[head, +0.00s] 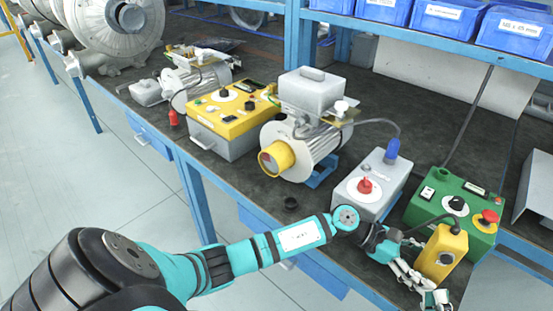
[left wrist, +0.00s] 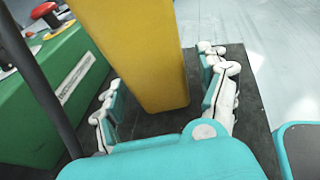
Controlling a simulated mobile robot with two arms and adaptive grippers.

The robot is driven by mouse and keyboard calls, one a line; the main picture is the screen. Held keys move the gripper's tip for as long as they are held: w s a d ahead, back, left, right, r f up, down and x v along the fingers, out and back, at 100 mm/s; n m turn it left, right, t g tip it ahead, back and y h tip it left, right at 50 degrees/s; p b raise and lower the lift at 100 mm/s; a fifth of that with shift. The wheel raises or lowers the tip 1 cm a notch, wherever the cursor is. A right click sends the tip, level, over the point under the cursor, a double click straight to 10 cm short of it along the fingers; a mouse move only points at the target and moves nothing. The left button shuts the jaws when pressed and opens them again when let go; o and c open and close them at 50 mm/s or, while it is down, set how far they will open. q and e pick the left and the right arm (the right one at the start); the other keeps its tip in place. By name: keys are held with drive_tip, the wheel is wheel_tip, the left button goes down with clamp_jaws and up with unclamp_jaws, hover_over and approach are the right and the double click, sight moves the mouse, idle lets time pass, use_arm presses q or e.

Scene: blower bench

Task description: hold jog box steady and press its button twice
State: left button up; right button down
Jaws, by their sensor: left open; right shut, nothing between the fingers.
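The yellow jog box (head: 441,254) stands at the bench's front right, before the green control box (head: 455,207), with a dark cable at its top. My left gripper (head: 420,284) is open at the jog box's near side. In the left wrist view, the jog box (left wrist: 137,50) stands between the spread fingers of my left gripper (left wrist: 163,100). A gap shows between the right-hand finger and the box; contact on the left side is unclear. My right gripper is in neither view.
The green box carries a red knob (head: 490,216) and a black dial. A grey box with a red knob (head: 365,186) stands left of it, then a motor with a yellow end (head: 276,158). The bench's front edge lies close to the jog box.

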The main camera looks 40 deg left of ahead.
use_arm(q)
drive_tip(key=v, duration=0.7)
drive_tip(key=shift+s+a+r, duration=0.1)
drive_tip(key=shift+s+a, duration=0.05)
drive_tip(key=shift+a, duration=0.1)
